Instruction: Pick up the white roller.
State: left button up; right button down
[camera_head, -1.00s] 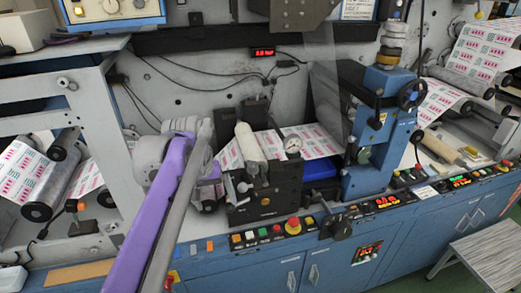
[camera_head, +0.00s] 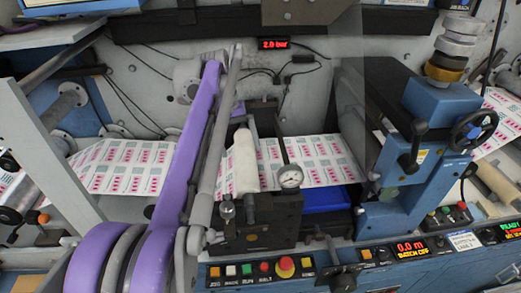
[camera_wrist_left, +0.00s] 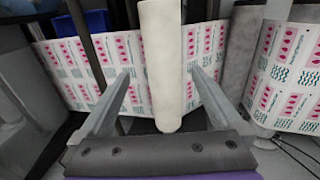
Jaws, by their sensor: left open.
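The white roller (camera_head: 245,162) is a pale, fuzzy cylinder resting at the dark block with the gauge, in front of the printed web. It also shows in the left wrist view (camera_wrist_left: 163,60), running up the middle of the picture. My left gripper (camera_head: 242,122) is at the roller's far end, partly hidden behind my own arm. In the left wrist view its two fingers (camera_wrist_left: 161,73) are open, one on each side of the roller, with visible gaps. The roller's near end appears close to the palm. My right gripper is not in view.
The dark block carries a round gauge (camera_head: 290,176) beside the roller. A blue post with a black handwheel (camera_head: 473,131) stands to the right. The printed web (camera_head: 325,160) runs behind. A button panel with a red emergency stop (camera_head: 285,266) lies in front.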

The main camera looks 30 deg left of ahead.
aim_at(244, 167)
pick_arm(q)
jog(key=f, duration=0.4)
jog(key=shift+s+d+f, duration=0.4)
jog(key=shift+w+f, duration=0.2)
jog(key=shift+f, duration=0.1)
jog(key=f, duration=0.3)
jog(key=w+f, duration=0.1)
jog(key=f, duration=0.1)
jog(key=shift+d, duration=0.35)
jog(key=shift+r, duration=0.1)
jog(key=shift+c, duration=0.3)
grip_shut()
